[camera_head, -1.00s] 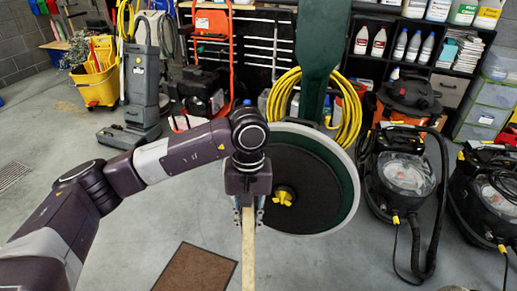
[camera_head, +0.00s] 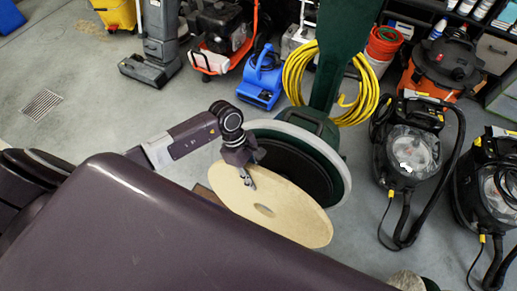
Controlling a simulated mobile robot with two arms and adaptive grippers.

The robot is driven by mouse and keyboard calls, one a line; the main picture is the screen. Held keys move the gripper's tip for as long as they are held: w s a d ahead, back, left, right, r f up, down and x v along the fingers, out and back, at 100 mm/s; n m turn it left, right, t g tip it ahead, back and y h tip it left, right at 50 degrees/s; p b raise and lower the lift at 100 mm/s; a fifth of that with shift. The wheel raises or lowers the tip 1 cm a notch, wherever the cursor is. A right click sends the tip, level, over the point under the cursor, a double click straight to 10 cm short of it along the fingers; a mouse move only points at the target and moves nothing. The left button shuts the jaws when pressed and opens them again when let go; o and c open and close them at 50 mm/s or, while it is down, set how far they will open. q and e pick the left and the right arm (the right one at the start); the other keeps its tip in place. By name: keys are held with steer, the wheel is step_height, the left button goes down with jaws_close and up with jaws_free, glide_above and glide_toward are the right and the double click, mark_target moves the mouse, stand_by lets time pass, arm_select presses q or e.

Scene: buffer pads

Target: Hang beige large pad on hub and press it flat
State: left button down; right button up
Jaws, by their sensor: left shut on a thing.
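The beige large pad (camera_head: 293,217) is a flat disc with a small oval hole at its middle. My left gripper (camera_head: 250,182) is shut on the pad's upper left edge and holds it tilted in front of the floor machine. The machine's round black face (camera_head: 290,165), with a pale rim, faces me behind the pad. The pad covers the lower part of that face, and the yellow hub at its centre is hidden. I cannot tell whether the pad touches the face. My right gripper is not in view.
A large purple part of my own body fills the lower left. A yellow hose coil (camera_head: 352,100) hangs by the machine's green handle (camera_head: 335,60). Black vacuums (camera_head: 408,155) stand at the right. A brown mat lies mostly hidden behind the pad. Grey floor is open at left.

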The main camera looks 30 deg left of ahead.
arm_select(q)
steer(key=shift+w+a+f, duration=0.1)
steer(key=shift+w+a, duration=0.05)
steer(key=w+b, duration=0.4)
steer(key=w, duration=0.3)
steer(key=shift+f, duration=0.25)
stand_by(0.3)
